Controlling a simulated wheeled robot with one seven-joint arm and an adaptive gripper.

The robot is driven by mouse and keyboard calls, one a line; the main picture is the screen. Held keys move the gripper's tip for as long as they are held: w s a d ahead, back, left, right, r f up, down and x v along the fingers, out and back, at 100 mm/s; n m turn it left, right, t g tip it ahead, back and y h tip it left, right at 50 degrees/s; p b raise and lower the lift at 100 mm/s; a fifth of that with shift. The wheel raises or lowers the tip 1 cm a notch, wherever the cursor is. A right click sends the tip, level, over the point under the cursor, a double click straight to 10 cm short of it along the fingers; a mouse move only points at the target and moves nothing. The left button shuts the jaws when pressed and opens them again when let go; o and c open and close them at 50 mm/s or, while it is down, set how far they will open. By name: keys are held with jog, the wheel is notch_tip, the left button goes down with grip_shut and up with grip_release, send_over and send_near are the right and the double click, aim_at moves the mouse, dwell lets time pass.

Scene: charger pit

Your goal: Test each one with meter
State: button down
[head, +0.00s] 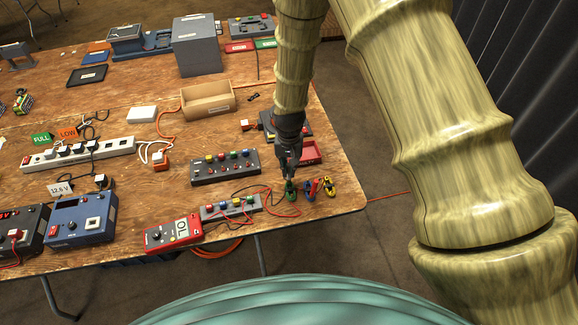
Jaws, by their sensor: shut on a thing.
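The red meter (158,238) lies near the front edge of the table, its display reading what looks like "OL". A grey block (231,208) with coloured knobs sits beside it, with red and dark leads running right. My gripper (288,178) points down at the right front of the table, shut on a small green thing (290,190), perhaps a clip; its lower part is at or near the tabletop. A small red and blue thing (311,188) and a yellow and black one (328,187) lie just right of it. The fingers are small and partly dark.
An open cardboard box (208,103), a white power strip (80,153) and a blue power unit (82,218) stand farther left. The table's right edge is close.

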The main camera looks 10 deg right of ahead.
jog(key=shift+f, duration=0.25)
dwell(0.3)
jog(key=c, duration=1.1)
grip_release()
jog(key=shift+r, duration=0.1)
jog(key=shift+r+p, duration=2.3)
jog(key=shift+r, duration=1.35)
